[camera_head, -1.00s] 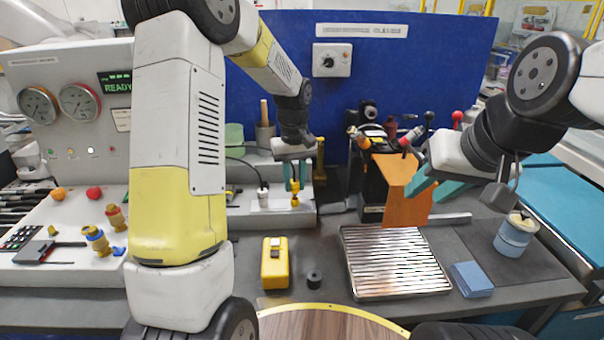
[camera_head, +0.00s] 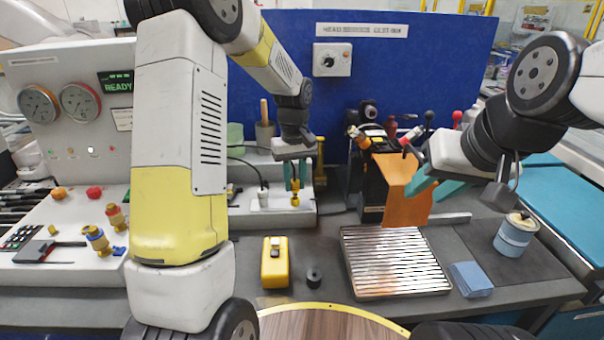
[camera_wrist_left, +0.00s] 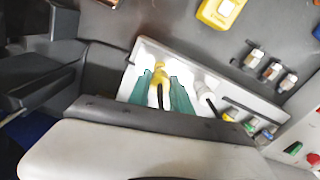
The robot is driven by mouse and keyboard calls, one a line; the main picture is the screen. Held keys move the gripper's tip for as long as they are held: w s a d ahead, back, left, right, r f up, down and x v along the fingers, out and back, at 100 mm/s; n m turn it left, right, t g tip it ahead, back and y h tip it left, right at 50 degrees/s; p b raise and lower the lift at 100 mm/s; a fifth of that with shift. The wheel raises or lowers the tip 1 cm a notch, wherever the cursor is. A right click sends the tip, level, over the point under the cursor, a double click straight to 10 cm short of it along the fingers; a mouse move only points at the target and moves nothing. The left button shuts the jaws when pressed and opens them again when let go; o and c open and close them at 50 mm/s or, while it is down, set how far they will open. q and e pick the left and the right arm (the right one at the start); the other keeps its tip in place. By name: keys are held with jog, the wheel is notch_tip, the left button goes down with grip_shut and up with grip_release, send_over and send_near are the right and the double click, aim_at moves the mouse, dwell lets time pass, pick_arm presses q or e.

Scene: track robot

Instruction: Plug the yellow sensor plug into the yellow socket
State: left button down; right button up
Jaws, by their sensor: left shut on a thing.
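My left gripper (camera_head: 294,179) reaches down behind the table's middle, and its green fingers are shut on the yellow sensor plug (camera_head: 295,187). In the left wrist view the plug (camera_wrist_left: 160,72) shows between the two fingers (camera_wrist_left: 161,92), over a brightly lit white plate. The plug hangs upright over the pale fixture. A yellow bit shows directly below it, but I cannot tell the socket from the plug there, nor whether they touch.
A white connector (camera_head: 263,198) with a dark cable stands left of the plug. A yellow box (camera_head: 275,262) and a small black cylinder (camera_head: 313,278) lie in front.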

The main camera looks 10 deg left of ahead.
pick_arm(q)
jog(key=shift+f, duration=1.3)
jog(key=c, duration=1.1)
grip_release()
jog(key=shift+r, duration=0.15)
notch_tip(320, 180, up, 7)
jog(key=shift+r, duration=0.25)
